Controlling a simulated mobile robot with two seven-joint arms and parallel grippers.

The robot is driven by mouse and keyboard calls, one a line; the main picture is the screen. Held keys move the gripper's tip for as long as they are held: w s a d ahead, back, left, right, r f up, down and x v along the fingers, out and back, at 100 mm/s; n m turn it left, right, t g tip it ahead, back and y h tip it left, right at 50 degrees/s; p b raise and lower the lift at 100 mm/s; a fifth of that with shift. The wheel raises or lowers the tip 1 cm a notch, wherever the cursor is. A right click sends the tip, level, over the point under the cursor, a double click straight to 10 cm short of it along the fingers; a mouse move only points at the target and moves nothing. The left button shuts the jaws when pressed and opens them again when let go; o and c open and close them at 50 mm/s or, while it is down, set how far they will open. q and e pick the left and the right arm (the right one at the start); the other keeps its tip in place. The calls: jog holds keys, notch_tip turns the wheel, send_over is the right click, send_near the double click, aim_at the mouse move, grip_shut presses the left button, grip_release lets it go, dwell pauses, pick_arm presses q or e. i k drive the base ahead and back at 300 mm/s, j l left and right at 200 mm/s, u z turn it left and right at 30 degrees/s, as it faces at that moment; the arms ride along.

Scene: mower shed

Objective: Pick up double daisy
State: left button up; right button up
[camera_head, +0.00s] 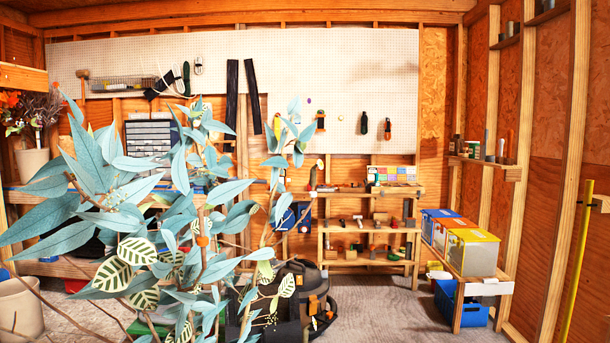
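I cannot make out a double daisy for certain. A large leafy plant (140,190) with blue-green leaves and some patterned cream-and-green leaves fills the left foreground and hides much behind it. Small orange bits (202,240) show among its stems; I cannot tell what they are. A pot (31,163) at the far left holds a dark bushy plant with orange blooms or leaves (12,98). Neither of my grippers is in view.
A wooden workbench (370,190) with tools stands at the back wall. A low wooden rack (485,288) with lidded bins and a blue crate (462,303) stands at the right. A dark machine (300,275) is behind the plant. Carpeted floor (400,310) is clear at centre right.

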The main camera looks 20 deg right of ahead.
aim_at(313, 177)
jog(key=k+u, duration=0.15)
jog(key=u, duration=1.15)
jog(key=l+u, duration=0.45)
jog(key=l, duration=0.85)
jog(key=k+l, duration=0.15)
jog(key=l, duration=1.1)
jog(key=k, duration=0.1)
